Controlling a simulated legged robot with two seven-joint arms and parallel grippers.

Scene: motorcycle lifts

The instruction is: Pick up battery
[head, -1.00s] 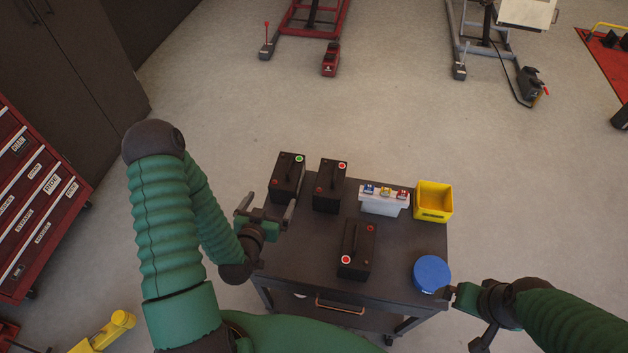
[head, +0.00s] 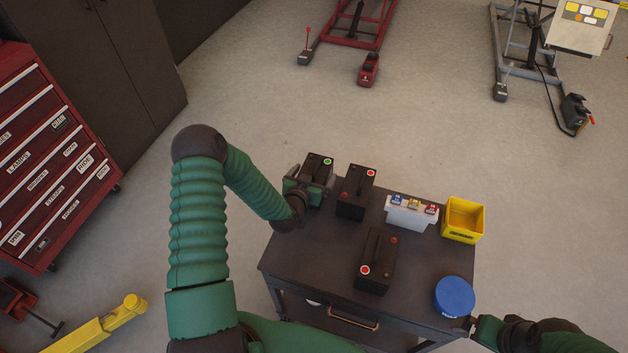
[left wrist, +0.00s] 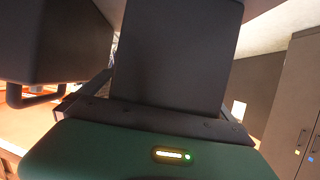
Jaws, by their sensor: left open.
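Three black batteries stand on a dark cart. The back-left battery (head: 318,165) has a green dot on top. Another battery (head: 354,194) with a red dot is just right of it, and a third red-dot battery (head: 376,262) stands nearer the front. My left gripper (head: 308,188) is at the green-dot battery, its near side partly hidden by the gripper. In the left wrist view, a dark battery body (left wrist: 175,55) fills the space between the open fingers (left wrist: 160,100); contact cannot be told. My right gripper (head: 470,322) is by the cart's front-right corner, its jaws unclear.
The cart (head: 310,258) also holds a white tray with coloured-top items (head: 410,215), a yellow bin (head: 463,219) and a blue round container (head: 454,297). A red tool chest (head: 55,165) stands at the left. The cart's front-left top is bare.

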